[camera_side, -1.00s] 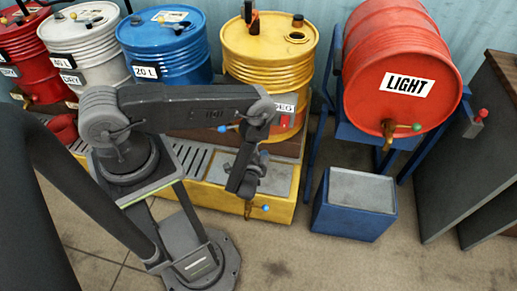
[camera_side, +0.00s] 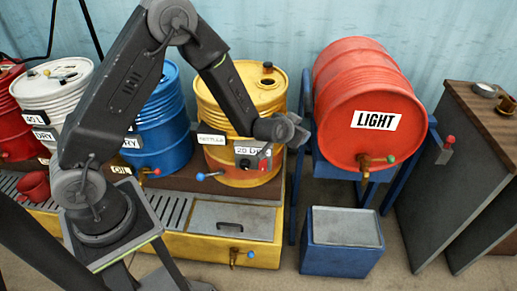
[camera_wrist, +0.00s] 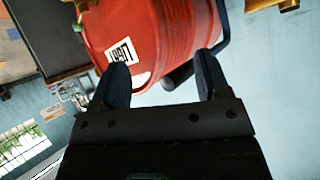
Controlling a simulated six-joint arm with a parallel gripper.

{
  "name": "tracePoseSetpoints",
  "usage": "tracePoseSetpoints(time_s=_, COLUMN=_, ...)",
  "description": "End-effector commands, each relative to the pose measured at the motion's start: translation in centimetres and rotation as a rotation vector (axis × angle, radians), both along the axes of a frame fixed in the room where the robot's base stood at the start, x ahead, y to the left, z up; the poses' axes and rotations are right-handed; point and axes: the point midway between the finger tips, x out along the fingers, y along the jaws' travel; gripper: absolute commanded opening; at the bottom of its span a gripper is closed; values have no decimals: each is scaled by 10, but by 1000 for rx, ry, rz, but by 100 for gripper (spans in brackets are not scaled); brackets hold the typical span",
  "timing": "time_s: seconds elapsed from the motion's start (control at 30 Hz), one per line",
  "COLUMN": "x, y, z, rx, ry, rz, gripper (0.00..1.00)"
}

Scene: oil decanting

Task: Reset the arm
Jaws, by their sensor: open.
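My gripper (camera_side: 298,130) is raised in front of the yellow drum (camera_side: 255,85), to the left of the red drum marked LIGHT (camera_side: 372,80). In the wrist view my gripper (camera_wrist: 163,85) shows two dark fingers spread apart with nothing between them. Beyond them the red drum (camera_wrist: 165,30) appears tilted. My arm is raised and bent at the elbow.
A blue drum (camera_side: 158,115) and a white drum (camera_side: 55,90) stand at left. A red cup (camera_side: 35,186) is on the grated yellow tray (camera_side: 190,248). A blue box (camera_side: 340,262) stands below the red drum's tap (camera_side: 366,162). A grey cabinet (camera_side: 455,165) is at right.

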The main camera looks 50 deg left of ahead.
Motion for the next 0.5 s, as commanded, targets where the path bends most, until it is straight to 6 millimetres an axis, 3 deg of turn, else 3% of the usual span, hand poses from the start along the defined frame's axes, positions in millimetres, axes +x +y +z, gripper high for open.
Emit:
tracePoseSetpoints(time_s=0.03, x=-4, y=-6, z=28, rx=-42, ry=1, rz=-23, gripper=69)
tracePoseSetpoints(time_s=0.2, x=-35, y=-23, z=94, rx=-158, ry=57, rz=-102, gripper=69)
tracePoseSetpoints(time_s=0.37, x=-81, y=-34, z=145, rx=-227, ry=127, rz=-162, gripper=69)
tracePoseSetpoints(time_s=0.5, x=-131, y=-39, z=180, rx=-258, ry=199, rz=-198, gripper=69)
